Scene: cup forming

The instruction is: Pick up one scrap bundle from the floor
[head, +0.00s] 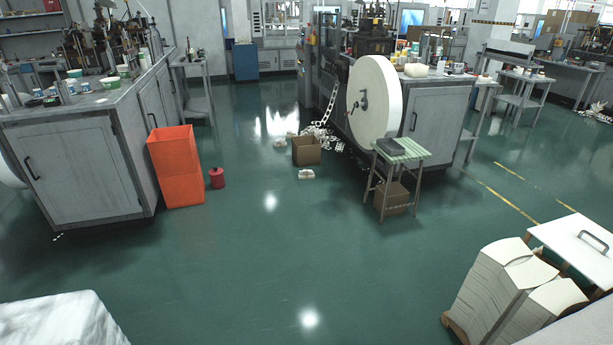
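A small pale scrap bundle (306,174) lies on the green floor just in front of an open brown cardboard box (306,151). Another pale bundle (280,142) lies on the floor behind and left of the box. Loose white scrap (335,134) is heaped behind the box, beside the machine, with a punched strip (325,108) hanging down to it. The bundles are small in the picture, so their detail is hard to tell. My gripper is not in view.
An orange bin (174,167) and a red canister (217,178) stand left of the box. A small green-topped table (402,150) stands right, before a large paper roll (374,100). Stacked paper (500,285) is at lower right. The middle floor is clear.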

